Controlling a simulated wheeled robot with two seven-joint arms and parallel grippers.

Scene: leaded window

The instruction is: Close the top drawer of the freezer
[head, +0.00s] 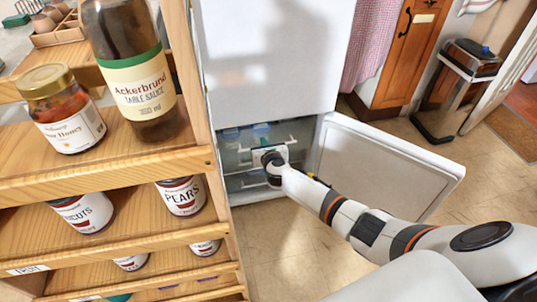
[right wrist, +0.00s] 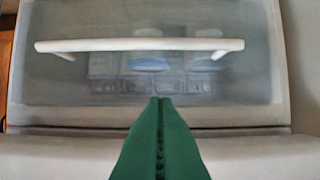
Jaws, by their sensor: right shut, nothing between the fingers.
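The freezer (head: 275,60) is white, and its lower door (head: 375,165) stands open to the right in the head view. The top drawer (head: 238,137) has a clear front with bluish items behind it. In the right wrist view the drawer front (right wrist: 75,85) fills most of the picture, with a white bar handle (right wrist: 140,45) across it. My right gripper (right wrist: 160,100) is shut and empty, its green fingers pointing at the drawer front below the handle. I cannot tell whether they touch it. My own wrist hides the fingers in the head view. My left gripper is not in view.
A wooden shelf rack (head: 105,165) with jars, cans and a sauce bottle (head: 130,65) stands close on the left. The open door is just beyond my right forearm. Tiled floor (head: 270,245) shows below the freezer.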

